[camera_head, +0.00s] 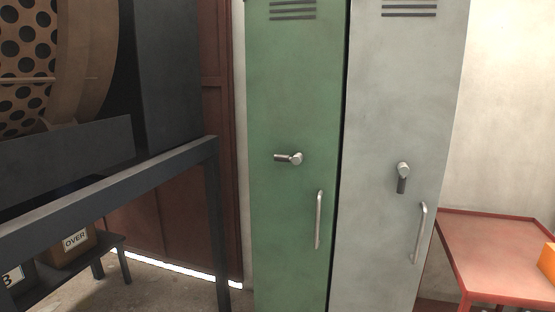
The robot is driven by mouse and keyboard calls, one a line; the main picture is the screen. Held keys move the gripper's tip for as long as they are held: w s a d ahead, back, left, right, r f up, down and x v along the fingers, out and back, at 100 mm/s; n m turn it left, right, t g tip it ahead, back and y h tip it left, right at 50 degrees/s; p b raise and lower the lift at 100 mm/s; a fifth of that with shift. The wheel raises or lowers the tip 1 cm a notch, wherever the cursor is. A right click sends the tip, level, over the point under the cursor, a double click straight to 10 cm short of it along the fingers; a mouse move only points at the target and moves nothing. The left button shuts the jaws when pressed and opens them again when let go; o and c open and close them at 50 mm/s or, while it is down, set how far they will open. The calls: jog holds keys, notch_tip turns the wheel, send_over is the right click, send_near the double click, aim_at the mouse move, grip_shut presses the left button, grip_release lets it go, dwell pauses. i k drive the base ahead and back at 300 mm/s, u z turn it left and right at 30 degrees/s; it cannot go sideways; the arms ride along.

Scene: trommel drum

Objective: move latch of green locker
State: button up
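The green locker (285,110) stands in the middle of the head view with its door shut. Its metal latch (288,158) sits at mid height on the door and lies horizontal, the lever pointing left from the round knob. A vertical bar handle (318,220) is lower on the door, near its right edge. My gripper is not in view.
A grey locker (395,110) stands close at the right, its latch (402,177) pointing down. A red table (495,255) with an orange object (548,264) is at far right. A dark frame (110,185) and perforated drum (30,60) fill the left.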

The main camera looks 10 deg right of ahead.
aim_at(297, 158)
jog(key=z, duration=0.05)
jog(key=k, duration=1.3)
jog(key=u, duration=0.2)
jog(key=i, duration=0.95)
jog(key=u, duration=1.05)
jog(key=i, duration=0.6)
jog(key=u, duration=0.3)
